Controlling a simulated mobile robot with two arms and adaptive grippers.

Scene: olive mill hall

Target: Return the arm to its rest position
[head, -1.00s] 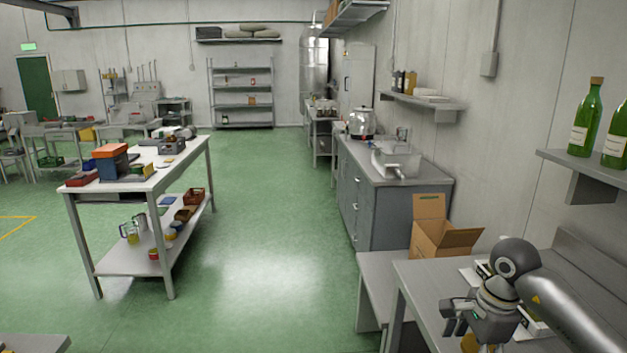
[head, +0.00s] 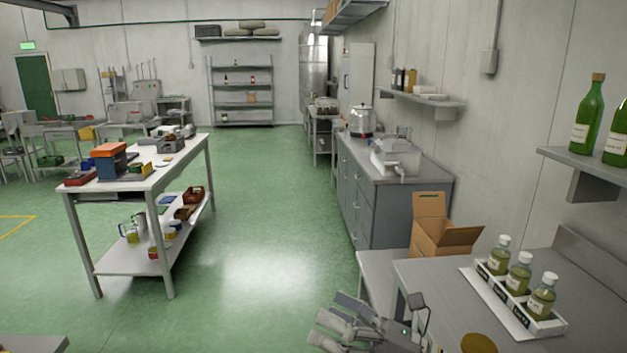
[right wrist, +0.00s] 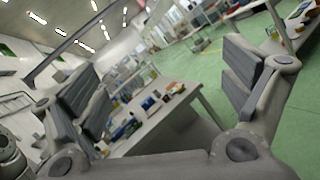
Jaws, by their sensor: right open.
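My right gripper (head: 343,318) is at the bottom of the head view, left of the steel table's front edge and apart from everything. In the right wrist view its two fingers (right wrist: 165,85) stand wide apart with nothing between them. On the steel table (head: 430,285) a white rack (head: 498,300) holds three small bottles with green contents and pale caps, such as the middle one (head: 518,273). A round amber-coloured top (head: 478,343) shows at the bottom edge. My left gripper is not in view.
An open cardboard box (head: 432,238) stands behind the steel table. Green bottles (head: 587,125) stand on a wall shelf (head: 590,165) at right. A white worktable (head: 140,182) with tools stands at left. The green floor (head: 265,250) between is clear.

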